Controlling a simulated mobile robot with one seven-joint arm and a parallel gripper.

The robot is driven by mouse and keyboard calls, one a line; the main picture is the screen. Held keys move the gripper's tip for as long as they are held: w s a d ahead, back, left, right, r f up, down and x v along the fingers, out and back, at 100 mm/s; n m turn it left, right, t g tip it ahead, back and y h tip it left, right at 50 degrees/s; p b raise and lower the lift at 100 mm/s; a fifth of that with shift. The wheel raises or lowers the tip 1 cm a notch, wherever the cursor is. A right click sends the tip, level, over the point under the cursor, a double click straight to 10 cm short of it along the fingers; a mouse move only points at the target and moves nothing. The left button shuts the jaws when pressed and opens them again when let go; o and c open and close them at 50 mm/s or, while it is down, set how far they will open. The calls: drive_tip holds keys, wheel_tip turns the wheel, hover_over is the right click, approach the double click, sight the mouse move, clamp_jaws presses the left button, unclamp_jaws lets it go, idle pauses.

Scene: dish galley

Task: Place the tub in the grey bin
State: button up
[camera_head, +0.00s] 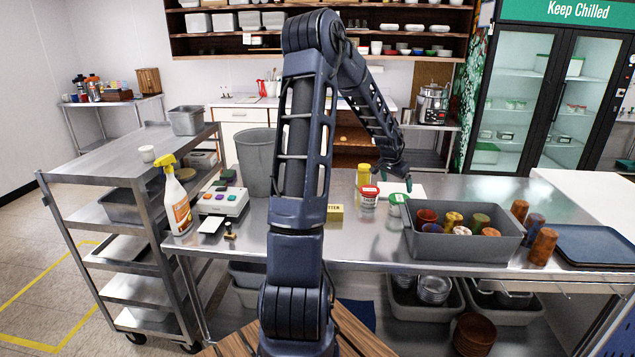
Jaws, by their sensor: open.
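Two small white tubs stand together on the steel table: a tub with a red lid (368,197) and a tub with a green lid (396,211), partly hidden by the bus tray. My gripper (394,179) is open, just above and behind these tubs, with its fingers pointing down; I see nothing held in it. A tall round grey bin (255,163) stands left of my arm, which hides its right side. A grey rectangular bus tray (460,247) on the table's right holds several coloured cups. I cannot tell which tub is meant.
A yellow bottle (363,175) stands close behind the red-lidded tub. A yellow box (335,212), a label printer (223,200) and a spray bottle (177,205) are further left. Brown cups (542,246) and blue trays (594,245) are at the right. Bare steel shows in front of the tubs.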

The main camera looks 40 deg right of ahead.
drive_tip(key=w+a+r+n+t+y, duration=0.1)
drive_tip(key=w+a+r+n, duration=0.3)
drive_tip(key=a, duration=0.7)
drive_tip(key=w+a+r+n+t+y, duration=0.1)
drive_tip(key=w+a+r+t, duration=0.1)
drive_tip(key=w+a+r, duration=0.65)
drive_tip(key=w+a+r+n+t, duration=0.1)
drive_tip(key=w+a+r+n, duration=0.15)
drive_tip(key=a, duration=1.15)
drive_tip(key=s+a+r+n+y, duration=0.1)
drive_tip(key=s+a+r+n, duration=0.15)
drive_tip(key=a, duration=0.65)
drive_tip(key=s+a+r+n+y, duration=0.1)
drive_tip(key=s+a+r+n, duration=0.15)
drive_tip(key=a, duration=0.65)
drive_tip(key=s+a+n, duration=0.5)
drive_tip(key=s+a, duration=0.5)
drive_tip(key=a, duration=0.3)
drive_tip(key=shift+s+f+t, duration=0.15)
drive_tip(key=shift+f+t, duration=0.15)
drive_tip(key=shift+f, duration=0.15)
drive_tip(key=shift+n, duration=0.25)
